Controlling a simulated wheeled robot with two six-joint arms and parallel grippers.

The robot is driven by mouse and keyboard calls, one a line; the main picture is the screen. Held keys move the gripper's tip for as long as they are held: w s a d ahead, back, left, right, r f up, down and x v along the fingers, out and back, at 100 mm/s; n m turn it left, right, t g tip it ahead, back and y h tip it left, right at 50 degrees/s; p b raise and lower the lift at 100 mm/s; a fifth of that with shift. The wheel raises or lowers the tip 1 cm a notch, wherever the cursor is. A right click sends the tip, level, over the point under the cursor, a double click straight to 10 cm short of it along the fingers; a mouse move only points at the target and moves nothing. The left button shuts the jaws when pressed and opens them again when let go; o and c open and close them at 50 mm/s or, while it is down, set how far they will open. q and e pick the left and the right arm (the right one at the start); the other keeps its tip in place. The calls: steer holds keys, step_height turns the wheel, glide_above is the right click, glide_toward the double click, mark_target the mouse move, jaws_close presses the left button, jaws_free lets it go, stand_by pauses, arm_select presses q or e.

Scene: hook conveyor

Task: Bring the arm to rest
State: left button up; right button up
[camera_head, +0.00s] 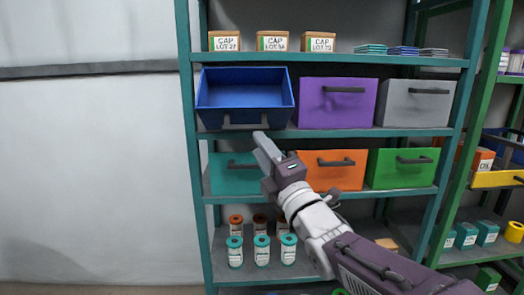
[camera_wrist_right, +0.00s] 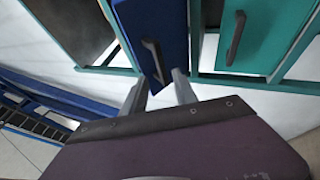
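My right gripper (camera_head: 267,146) is in front of the shelf, just below the blue drawer (camera_head: 245,88). Its fingers also show in the right wrist view (camera_wrist_right: 159,92), spread apart with nothing between them. The blue drawer is pulled out and looks empty inside. Its front and dark handle (camera_wrist_right: 155,62) show just beyond the fingertips in the right wrist view; the fingers look clear of the handle. My left gripper is not in view.
A teal drawer (camera_head: 231,178) and an orange drawer (camera_head: 345,168) sit shut behind my right arm. Purple (camera_head: 320,105), grey (camera_head: 425,105) and green (camera_head: 410,172) drawers stand to the right. Several jars (camera_head: 261,250) stand below. The left side, along the wall (camera_head: 90,170), is clear.

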steer(key=w+d+f+m+g+h, duration=0.2)
steer(key=d+f+m+h, duration=0.15)
steer(key=f, duration=0.45)
steer(key=w+d+f+m+g+h, duration=0.15)
steer(key=d+f, duration=0.25)
steer(key=f, duration=0.4)
steer(key=s+d+f+m+g+h, duration=0.2)
steer(key=f+m, duration=0.1)
steer(key=f, duration=0.4)
steer(key=s+d+f+m+g+h, duration=0.1)
steer(key=d+f+m+g, duration=0.2)
steer(key=f, duration=0.5)
steer(key=s+d+f+m+g, duration=0.1)
steer(key=s+f+m+g, duration=0.4)
steer(key=s+f+m, duration=0.45)
steer(key=s+d+f+m+g, duration=0.1)
steer(key=s+f+m+g, duration=0.5)
steer(key=s, duration=0.7)
step_height(320, 180, up, 29)
steer(key=n+p, duration=0.1)
steer(key=p, duration=2.8)
steer(key=shift+w+a+f+h, duration=0.15)
steer(key=shift+w+h, duration=0.1)
steer(key=shift+h, duration=0.15)
steer(key=shift+f+n+t, duration=0.1)
steer(key=shift+n+t, duration=0.15)
